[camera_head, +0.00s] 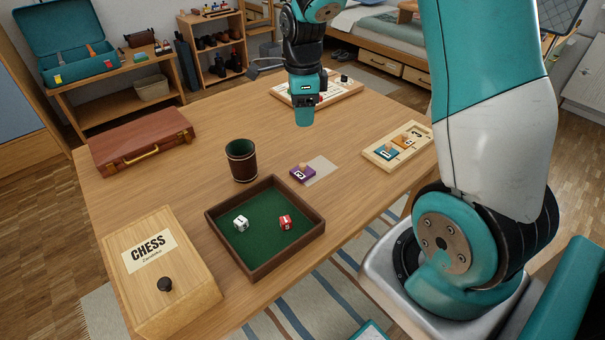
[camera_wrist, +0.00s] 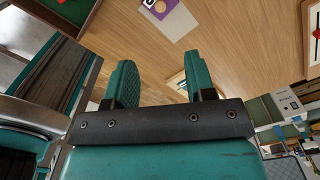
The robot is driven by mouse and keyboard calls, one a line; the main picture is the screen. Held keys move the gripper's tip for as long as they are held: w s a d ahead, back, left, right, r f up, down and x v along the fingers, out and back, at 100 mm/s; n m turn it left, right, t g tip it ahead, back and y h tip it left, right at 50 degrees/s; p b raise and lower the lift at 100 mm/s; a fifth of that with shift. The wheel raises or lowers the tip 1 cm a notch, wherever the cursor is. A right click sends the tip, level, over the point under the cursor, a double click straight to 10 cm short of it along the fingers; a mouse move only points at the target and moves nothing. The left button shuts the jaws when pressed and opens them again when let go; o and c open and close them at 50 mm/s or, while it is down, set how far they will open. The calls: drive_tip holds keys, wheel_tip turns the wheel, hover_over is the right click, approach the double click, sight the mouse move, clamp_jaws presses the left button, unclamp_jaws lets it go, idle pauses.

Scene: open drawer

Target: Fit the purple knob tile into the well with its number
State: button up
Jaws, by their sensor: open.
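The purple knob tile (camera_head: 302,173) lies on the table at the left edge of a pale grey square. It has a light wooden knob and a white number label too small to read surely. It also shows cut off at the top of the wrist view (camera_wrist: 160,7). The wooden well board (camera_head: 375,158) lies to its right; a teal tile (camera_head: 386,152) and an orange tile (camera_head: 404,141) sit on it, and a 3 is printed near its far end. My gripper (camera_head: 304,121) is open and empty above the table, behind the tile; its fingers (camera_wrist: 161,80) show apart.
A green-lined dice tray (camera_head: 265,262) with two dice and a brown cup (camera_head: 241,160) stand left of the tile. A chess box (camera_head: 158,270), a brown case (camera_head: 140,143) and a far board (camera_head: 345,92) are also on the table. The middle is clear.

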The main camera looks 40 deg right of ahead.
sight(303, 165)
wheel_tip(303, 165, down, 16)
drive_tip(key=shift+r, duration=0.1)
idle(0.4)
clamp_jaws()
